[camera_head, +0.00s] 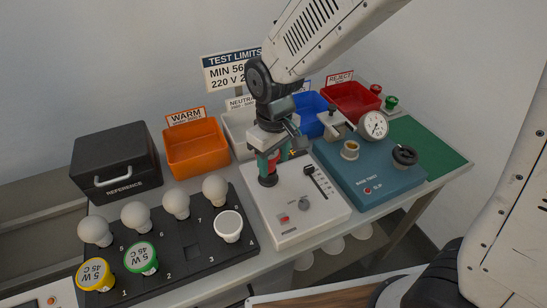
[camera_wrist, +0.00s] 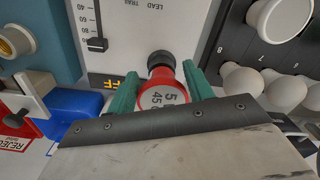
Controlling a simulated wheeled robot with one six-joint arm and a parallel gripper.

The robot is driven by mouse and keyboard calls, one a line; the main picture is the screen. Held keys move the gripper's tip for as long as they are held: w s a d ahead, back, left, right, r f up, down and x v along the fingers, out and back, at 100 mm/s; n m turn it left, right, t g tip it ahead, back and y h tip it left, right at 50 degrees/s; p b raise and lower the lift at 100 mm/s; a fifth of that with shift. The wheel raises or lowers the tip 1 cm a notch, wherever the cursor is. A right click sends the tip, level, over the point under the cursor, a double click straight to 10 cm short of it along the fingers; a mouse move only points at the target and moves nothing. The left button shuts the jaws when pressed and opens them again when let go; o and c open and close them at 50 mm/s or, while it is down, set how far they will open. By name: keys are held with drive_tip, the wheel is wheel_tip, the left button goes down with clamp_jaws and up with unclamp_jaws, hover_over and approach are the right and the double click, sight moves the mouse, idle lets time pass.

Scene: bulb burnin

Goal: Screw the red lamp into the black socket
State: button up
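The red lamp (camera_wrist: 163,92), with a pale "5 … 45" label on its end, sits between the two green fingers of my gripper (camera_wrist: 161,88). The fingers press against its sides, so my gripper looks shut on it. The black socket (camera_wrist: 160,59) on the white tester (camera_wrist: 128,30) shows just beyond the lamp, in line with it. In the head view, my gripper (camera_head: 279,163) points down over the tester's back left part, with a bit of the red lamp (camera_head: 273,162) between the fingers and the socket (camera_head: 268,180) below. How deep the lamp sits in the socket is hidden.
A black rack (camera_head: 190,256) with several bulbs stands left of the tester. A teal box with a dial gauge (camera_head: 374,125) stands right. Orange (camera_head: 196,148), blue (camera_head: 309,117) and red bins (camera_head: 350,99) line the back, close behind my gripper.

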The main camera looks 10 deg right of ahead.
drive_tip(key=c, duration=0.5)
drive_tip(key=o, duration=1.1)
drive_tip(key=shift+a, duration=0.1)
drive_tip(key=shift+c, duration=0.2)
wheel_tip(320, 180, up, 8)
drive_tip(key=shift+f, duration=0.1)
drive_tip(key=shift+s+d, duration=0.2)
drive_tip(key=shift+s, duration=0.1)
drive_tip(key=s+d+r+m, duration=0.3)
drive_tip(key=s+d+r, duration=0.1)
drive_tip(key=s+d, duration=0.4)
drive_tip(key=s+d+r+m+t, duration=0.1)
drive_tip(key=s+d+r+m, duration=0.3)
drive_tip(key=s+d, duration=0.5)
drive_tip(key=shift+d+m, duration=0.3)
drive_tip(key=shift+d, duration=0.85)
